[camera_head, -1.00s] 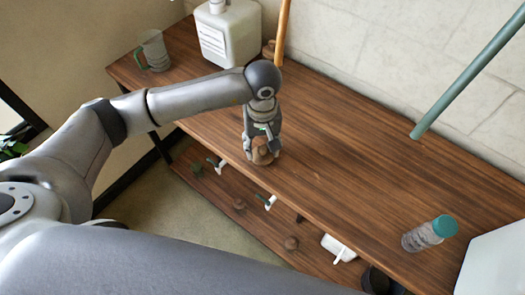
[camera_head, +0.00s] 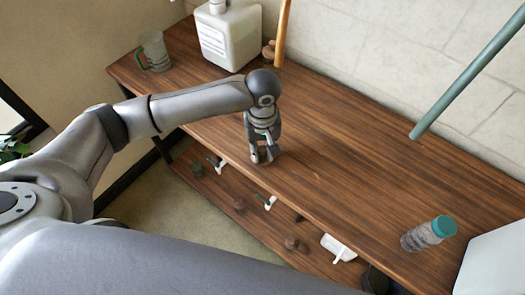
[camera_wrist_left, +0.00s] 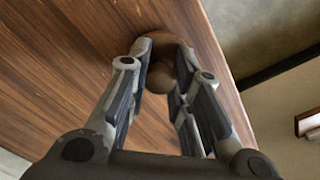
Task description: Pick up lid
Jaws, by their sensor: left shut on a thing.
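A round brown wooden lid with a ball knob (camera_wrist_left: 159,78) is at the front edge of the wooden table, between the fingers of my left gripper (camera_wrist_left: 163,62) in the left wrist view. The fingers are shut on the lid, one on each side. In the head view, my left gripper (camera_head: 263,157) points down at the table's front edge and hides most of the lid. I cannot tell whether the lid still touches the table top. My right gripper is not in view.
The wooden table (camera_head: 340,165) is clear in the middle. A glass mug (camera_head: 155,52) and a white pump bucket (camera_head: 230,38) stand at the far left. Several small items lie on the lower shelf (camera_head: 222,192).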

